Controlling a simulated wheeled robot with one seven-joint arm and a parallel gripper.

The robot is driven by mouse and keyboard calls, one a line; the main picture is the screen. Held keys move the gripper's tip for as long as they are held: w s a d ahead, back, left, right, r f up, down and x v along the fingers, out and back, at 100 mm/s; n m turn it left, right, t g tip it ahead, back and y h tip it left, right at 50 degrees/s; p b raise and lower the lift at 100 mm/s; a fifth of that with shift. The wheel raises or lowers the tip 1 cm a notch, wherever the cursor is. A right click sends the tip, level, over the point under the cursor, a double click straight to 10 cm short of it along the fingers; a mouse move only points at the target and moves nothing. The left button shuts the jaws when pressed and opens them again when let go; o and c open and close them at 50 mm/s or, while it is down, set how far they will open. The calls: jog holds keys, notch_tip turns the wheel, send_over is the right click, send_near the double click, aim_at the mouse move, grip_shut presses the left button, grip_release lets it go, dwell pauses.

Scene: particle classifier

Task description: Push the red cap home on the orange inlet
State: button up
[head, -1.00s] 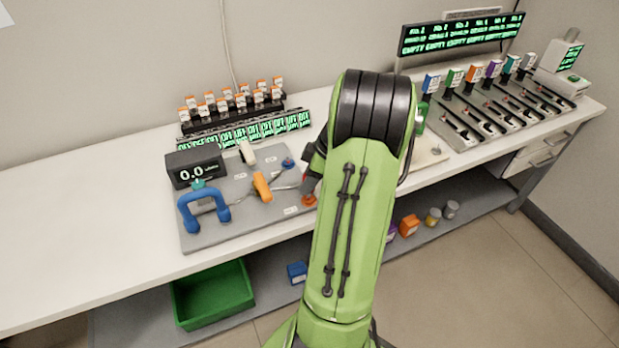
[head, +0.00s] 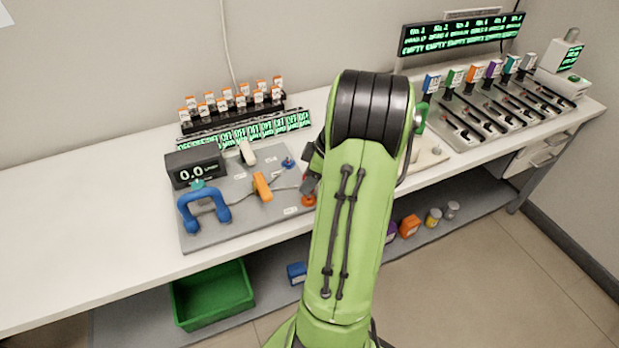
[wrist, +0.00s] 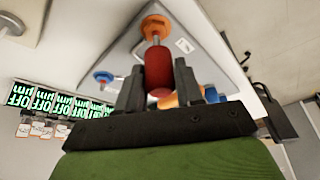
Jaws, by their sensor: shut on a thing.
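The red cap (wrist: 157,70) is between the two dark fingers of my gripper (wrist: 159,82), which is shut on it. The orange inlet (wrist: 155,27) lies just beyond the cap in the wrist view. A short length of grey metal shows between cap and inlet, so the cap does not sit flush against the orange part. In the head view the orange inlet (head: 308,200) is at the right front of the grey plate, and my gripper (head: 311,180) is right above it. My arm hides most of the cap there.
The grey plate (head: 240,225) also carries a blue handle (head: 204,208), an orange lever (head: 262,187), a blue fitting (head: 288,163) and a display (head: 195,165). A vial rack (head: 235,112) stands behind. The bench (head: 80,230) is clear at left.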

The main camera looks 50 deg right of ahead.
jog(key=shift+f, duration=0.15)
jog(key=shift+f+b, duration=0.35)
jog(key=shift+b, duration=0.1)
jog(key=shift+f+b, duration=1.1)
jog(key=shift+f, duration=0.15)
jog(key=o, duration=1.1)
jog(key=p+v, duration=0.6)
jog(key=v, duration=0.9)
jog(key=shift+r, duration=0.35)
jog(key=shift+s+d, duration=0.1)
jog(key=shift+s, duration=0.05)
